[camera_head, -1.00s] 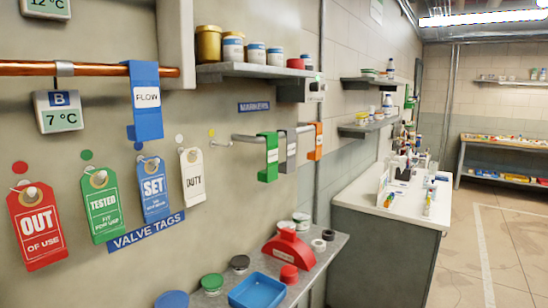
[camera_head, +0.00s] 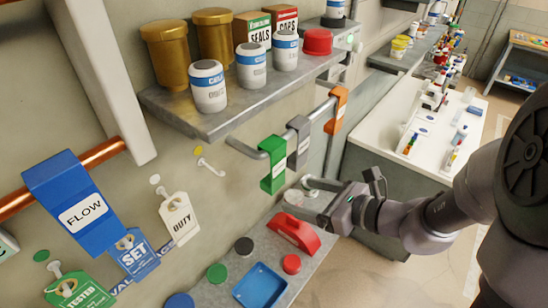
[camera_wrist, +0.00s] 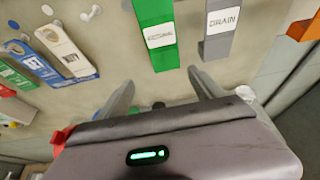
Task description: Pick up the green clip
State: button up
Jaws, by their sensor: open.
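The green clip (camera_head: 273,165) hangs on the grey wall rail (camera_head: 243,148), at the rail's left end. It also shows at the top of the wrist view (camera_wrist: 157,38), its white label hard to read. A grey clip (camera_head: 299,143), labelled DRAIN in the wrist view (camera_wrist: 218,32), hangs just right of it, and an orange clip (camera_head: 337,110) hangs further right. My gripper (camera_head: 308,194) is open and empty, below and to the right of the green clip, apart from it. In the wrist view its two fingers (camera_wrist: 162,88) spread beneath the green and grey clips.
A shelf (camera_head: 205,122) with jars, boxes and a red lid is above the rail. A lower shelf (camera_head: 305,262) holds a red object (camera_head: 293,232), a blue tray (camera_head: 260,286) and several lids. Valve tags (camera_head: 180,217) and a blue FLOW clip (camera_head: 75,200) are left.

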aim_at(279, 181)
jog(key=x, duration=0.6)
jog(key=shift+w+d+f, duration=0.15)
jog(key=shift+w+d, duration=0.05)
jog(key=shift+w, duration=0.1)
jog(key=shift+w+a, duration=0.1)
jog(key=shift+a, duration=0.1)
jog(key=w+a, duration=0.3)
jog(key=w, duration=0.1)
jog(key=shift+a+f+p, duration=0.35)
jog(key=shift+p, duration=0.05)
jog(key=shift+s, duration=0.15)
jog(key=shift+d+r, duration=0.1)
jog(key=shift+c, duration=1.2)
jog(key=c, duration=1.2)
